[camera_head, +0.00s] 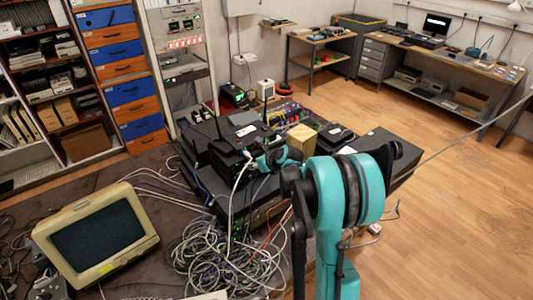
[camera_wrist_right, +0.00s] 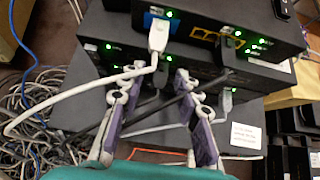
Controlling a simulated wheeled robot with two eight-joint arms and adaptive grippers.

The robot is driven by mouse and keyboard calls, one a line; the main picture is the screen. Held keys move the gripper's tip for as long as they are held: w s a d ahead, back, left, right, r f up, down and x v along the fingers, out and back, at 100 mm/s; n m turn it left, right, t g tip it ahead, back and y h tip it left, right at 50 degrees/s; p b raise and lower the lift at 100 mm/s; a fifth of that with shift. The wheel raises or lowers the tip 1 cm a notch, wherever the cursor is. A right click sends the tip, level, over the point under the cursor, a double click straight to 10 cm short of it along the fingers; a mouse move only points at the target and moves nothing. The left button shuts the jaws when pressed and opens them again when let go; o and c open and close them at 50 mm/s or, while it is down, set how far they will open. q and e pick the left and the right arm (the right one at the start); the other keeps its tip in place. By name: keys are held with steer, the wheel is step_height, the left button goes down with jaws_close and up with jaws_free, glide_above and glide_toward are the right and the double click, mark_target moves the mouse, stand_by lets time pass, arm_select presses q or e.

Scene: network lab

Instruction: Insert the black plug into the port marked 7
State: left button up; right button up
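Two stacked black network devices stand in front of my right gripper (camera_wrist_right: 155,78); the upper one (camera_wrist_right: 270,32) and the lower one (camera_wrist_right: 110,50) carry lit green lights. My right gripper's two fingers are spread apart, with a dark cable crossing the space between them. A black cable (camera_wrist_right: 205,88) runs up to the right towards a dark plug-like end at the lower device. I cannot tell whether this end is seated. The port marked 7 cannot be read. In the head view the right gripper (camera_head: 275,159) is beside the device stack (camera_head: 228,150). My left gripper is out of view.
A white plug (camera_wrist_right: 158,38) sits in the upper device, its cable curving left. A grey plug (camera_wrist_right: 227,101) is lower right. Tangled cables (camera_head: 230,250) and a beige monitor (camera_head: 97,232) crowd the table. Wooden floor (camera_head: 460,175) is open at the right.

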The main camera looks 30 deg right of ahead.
jaws_close()
steer(key=shift+s, duration=0.1)
stand_by(0.3)
steer(key=shift+s, duration=0.1)
steer(key=shift+s+d, duration=0.15)
steer(key=shift+s, duration=1.9)
steer(key=shift+d, duration=0.1)
steer(key=s+d+p, duration=0.1)
steer(key=d, duration=0.8)
steer(key=shift+w+a, duration=0.2)
steer(key=shift+w, duration=0.9)
steer(key=shift+w+a, duration=0.2)
steer(key=shift+w, duration=0.9)
